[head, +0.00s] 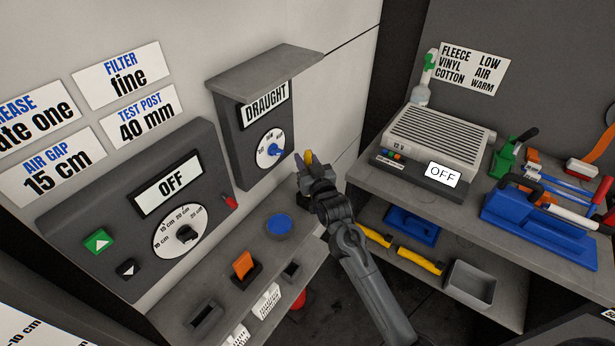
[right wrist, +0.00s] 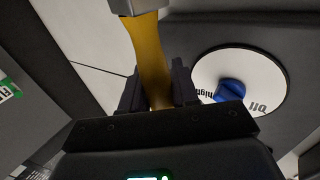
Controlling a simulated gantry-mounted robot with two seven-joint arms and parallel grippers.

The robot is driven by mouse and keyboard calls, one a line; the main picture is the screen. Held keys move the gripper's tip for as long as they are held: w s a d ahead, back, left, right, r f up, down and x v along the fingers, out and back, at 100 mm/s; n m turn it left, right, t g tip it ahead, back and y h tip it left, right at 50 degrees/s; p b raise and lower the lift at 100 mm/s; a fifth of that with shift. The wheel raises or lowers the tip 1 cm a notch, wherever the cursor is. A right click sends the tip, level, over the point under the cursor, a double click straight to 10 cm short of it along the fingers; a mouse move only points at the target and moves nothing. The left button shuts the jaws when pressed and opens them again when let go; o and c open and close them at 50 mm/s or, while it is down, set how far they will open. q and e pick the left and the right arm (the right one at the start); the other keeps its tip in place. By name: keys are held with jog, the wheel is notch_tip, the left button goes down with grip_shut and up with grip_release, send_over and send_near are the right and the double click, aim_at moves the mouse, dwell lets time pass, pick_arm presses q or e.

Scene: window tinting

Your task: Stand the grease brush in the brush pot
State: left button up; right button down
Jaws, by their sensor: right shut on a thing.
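My right gripper (head: 312,172) is raised in front of the wall, just right of the draught box. It is shut on a yellow handle, which I take to be the grease brush (head: 309,157). In the right wrist view the yellow handle of the brush (right wrist: 150,60) runs up from between the fingers to a grey block-like part at the top edge. Its far end is cut off there. I cannot tell for certain which container is the brush pot; part of the shelf behind my right arm is hidden. My left gripper is not in view.
The draught box (head: 232,140) has a dial with a blue knob (right wrist: 229,91) close beside the gripper. Below, a narrow shelf (head: 222,289) carries a blue disc (head: 279,227) and an orange block (head: 243,264). A bench at right holds a grey heater-like unit (head: 436,140) and tools.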

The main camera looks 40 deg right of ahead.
jog(key=shift+f, duration=0.65)
notch_tip(320, 180, down, 3)
jog(key=shift+f+b, duration=0.15)
jog(key=shift+b, duration=0.2)
jog(key=shift+f, duration=0.1)
jog(key=c, duration=0.8)
grip_release()
jog(key=shift+c, duration=0.2)
